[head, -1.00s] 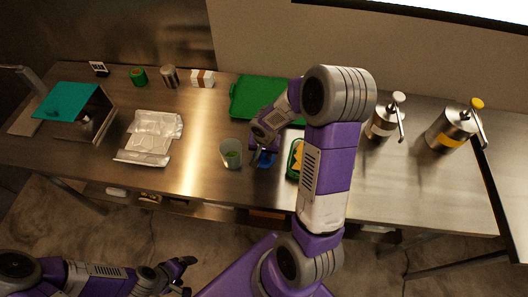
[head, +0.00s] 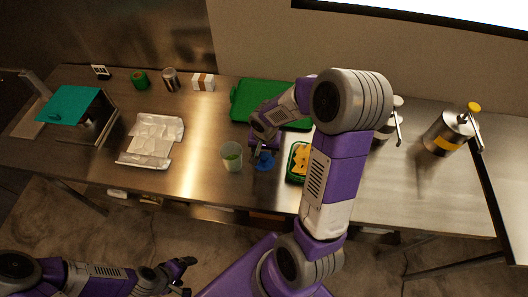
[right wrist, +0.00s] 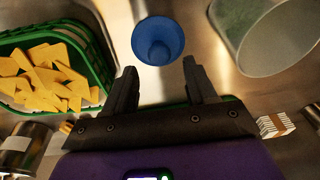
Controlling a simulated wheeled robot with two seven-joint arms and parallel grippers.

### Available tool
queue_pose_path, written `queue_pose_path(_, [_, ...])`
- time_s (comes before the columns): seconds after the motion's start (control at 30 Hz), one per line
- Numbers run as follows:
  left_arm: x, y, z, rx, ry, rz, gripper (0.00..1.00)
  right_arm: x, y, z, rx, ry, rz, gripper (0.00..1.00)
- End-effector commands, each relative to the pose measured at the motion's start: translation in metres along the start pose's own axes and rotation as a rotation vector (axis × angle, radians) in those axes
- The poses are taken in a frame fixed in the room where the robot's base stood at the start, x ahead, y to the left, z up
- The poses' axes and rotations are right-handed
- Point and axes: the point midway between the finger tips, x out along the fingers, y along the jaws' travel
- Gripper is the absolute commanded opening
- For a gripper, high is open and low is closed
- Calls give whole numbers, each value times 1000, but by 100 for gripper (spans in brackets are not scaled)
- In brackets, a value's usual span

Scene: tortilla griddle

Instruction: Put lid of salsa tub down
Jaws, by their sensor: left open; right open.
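A round blue piece with a recessed middle, which looks like the salsa tub's lid (head: 264,163), lies on the steel counter in the head view. It also shows in the right wrist view (right wrist: 158,42), just beyond my fingertips. My right gripper (right wrist: 160,80) is open and empty, with the blue piece apart from both fingers. In the head view my right gripper (head: 261,150) is just behind it. My left gripper (head: 187,276) is open and empty, off the counter at the lower left.
A green basket of yellow chips (head: 298,163) stands right of the blue piece. A green board (head: 245,100) lies behind. Crumpled foil-like wrapping (head: 152,140) lies to the left. Two metal dispensers (head: 449,132) stand at the right. Counter between wrapping and tub is clear.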

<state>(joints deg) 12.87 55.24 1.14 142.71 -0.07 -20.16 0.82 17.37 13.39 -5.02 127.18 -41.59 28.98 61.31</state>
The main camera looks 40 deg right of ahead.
Motion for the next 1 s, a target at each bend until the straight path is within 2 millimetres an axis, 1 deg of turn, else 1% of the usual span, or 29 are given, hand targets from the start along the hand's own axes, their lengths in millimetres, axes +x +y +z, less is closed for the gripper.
queue_pose_path(0.03, [-4,1,0,0,0,0,83,-15,-1,-1,0,5,-3,56])
queue_pose_path(0.2, [-9,3,0,0,0,0,83,-50,-1,0,-1,3,-3,56])
queue_pose_path(0.3, [-10,4,1,0,0,0,83,-64,-1,-1,0,3,-2,56])
queue_pose_path(0.4, [-11,4,1,0,0,0,83,-73,0,0,-1,2,-1,56])
queue_pose_path(0.57, [-12,4,1,0,-1,0,83,-77,0,0,-1,-1,0,56])
queue_pose_path(1.0, [-11,4,1,0,0,0,83,-77,0,0,-1,-1,0,56])
